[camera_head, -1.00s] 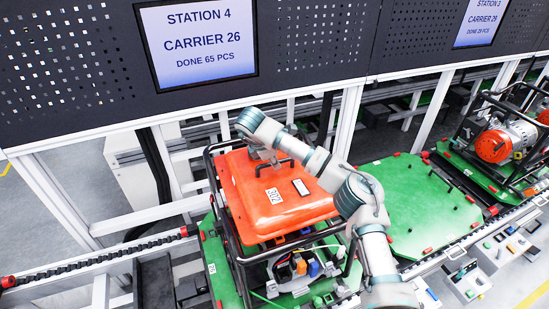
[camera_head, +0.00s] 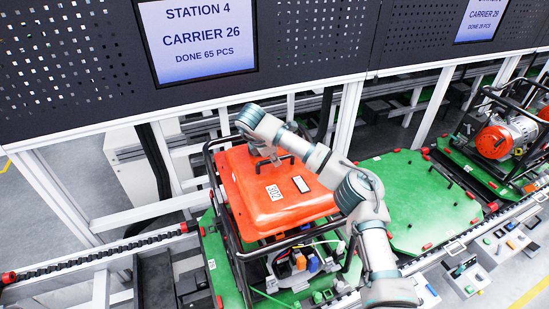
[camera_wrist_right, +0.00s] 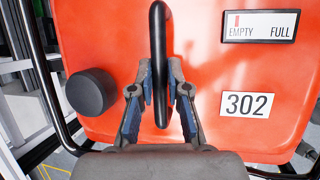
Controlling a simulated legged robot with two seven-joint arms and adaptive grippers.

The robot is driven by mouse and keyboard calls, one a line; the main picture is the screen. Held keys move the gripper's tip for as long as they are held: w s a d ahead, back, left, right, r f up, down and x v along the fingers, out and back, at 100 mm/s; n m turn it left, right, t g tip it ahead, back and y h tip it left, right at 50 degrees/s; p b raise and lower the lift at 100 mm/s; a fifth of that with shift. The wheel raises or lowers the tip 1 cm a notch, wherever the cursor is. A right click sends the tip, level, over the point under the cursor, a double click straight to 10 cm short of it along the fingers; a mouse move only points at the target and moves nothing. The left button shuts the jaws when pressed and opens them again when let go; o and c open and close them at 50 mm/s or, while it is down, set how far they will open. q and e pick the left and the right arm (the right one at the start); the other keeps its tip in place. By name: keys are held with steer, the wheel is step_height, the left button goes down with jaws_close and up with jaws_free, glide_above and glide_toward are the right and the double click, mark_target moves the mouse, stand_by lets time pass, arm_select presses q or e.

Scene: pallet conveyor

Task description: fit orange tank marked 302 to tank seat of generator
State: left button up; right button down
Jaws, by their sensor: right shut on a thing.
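The orange tank (camera_head: 255,210) marked 302 lies inside the top of the black tube frame of the generator (camera_head: 238,250) in the head view. The wrist view shows its orange top (camera_wrist_right: 215,65), the 302 label, an EMPTY/FULL gauge and a black cap (camera_wrist_right: 91,92). My right gripper (camera_head: 272,158) is above the tank, shut on its black handle (camera_wrist_right: 158,40). In the wrist view the fingers (camera_wrist_right: 160,85) press the handle from both sides. The tank seat is hidden under the tank, so I cannot tell whether the tank is fully down. My left gripper is out of view.
The generator stands on a green pallet (camera_head: 222,275) on the conveyor. An empty green pallet (camera_head: 425,205) is to its right, with another generator (camera_head: 500,138) beyond. White posts and a dark panel with a screen (camera_head: 197,42) stand behind.

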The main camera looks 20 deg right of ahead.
steer(key=shift+f+b, duration=0.95)
steer(key=shift+b, duration=0.3)
stand_by(1.5)
stand_by(0.3)
steer(key=c, duration=1.1)
jaws_free()
steer(key=shift+a, duration=0.1)
steer(key=shift+o, duration=0.2)
steer(key=shift+s, duration=0.15)
steer(key=shift+o, duration=0.7)
steer(key=shift+f, duration=0.2)
steer(key=o, duration=0.7)
steer(key=shift+r, duration=0.1)
